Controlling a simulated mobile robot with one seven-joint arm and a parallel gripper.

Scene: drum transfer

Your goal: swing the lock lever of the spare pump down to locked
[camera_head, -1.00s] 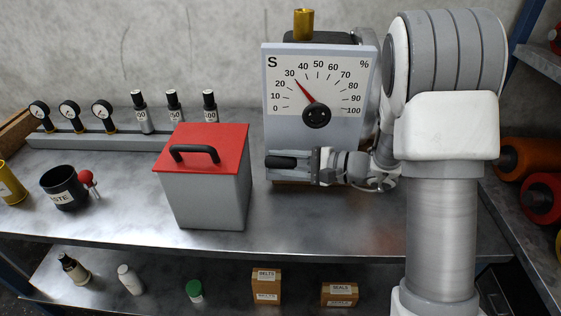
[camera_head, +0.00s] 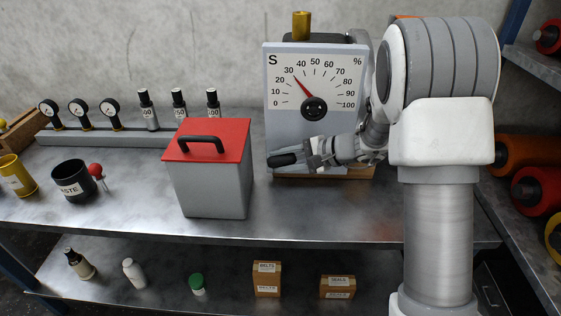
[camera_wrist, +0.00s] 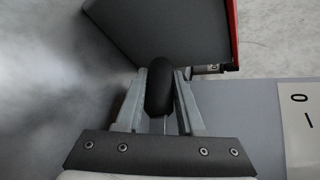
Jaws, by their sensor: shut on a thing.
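The spare pump is a grey box (camera_head: 287,121) with a white S dial face (camera_head: 291,77), its red needle near 30, at the back of the bench. The black grip of its lock lever (camera_head: 283,160) shows low on its front, pointing left and tilted slightly down. My gripper (camera_head: 305,155) reaches in from the right and is shut on that grip. In the wrist view the black grip (camera_wrist: 159,88) sits between the two fingers of my gripper (camera_wrist: 160,95). The lever's pivot is hidden behind my gripper and wrist.
A grey box (camera_head: 213,190) with a red lid (camera_head: 222,128) and black handle stands close left of the lever. A black waste cup (camera_head: 72,189), small gauges (camera_head: 80,109) and dark bottles (camera_head: 179,102) are farther left. The bench front (camera_head: 330,205) is clear.

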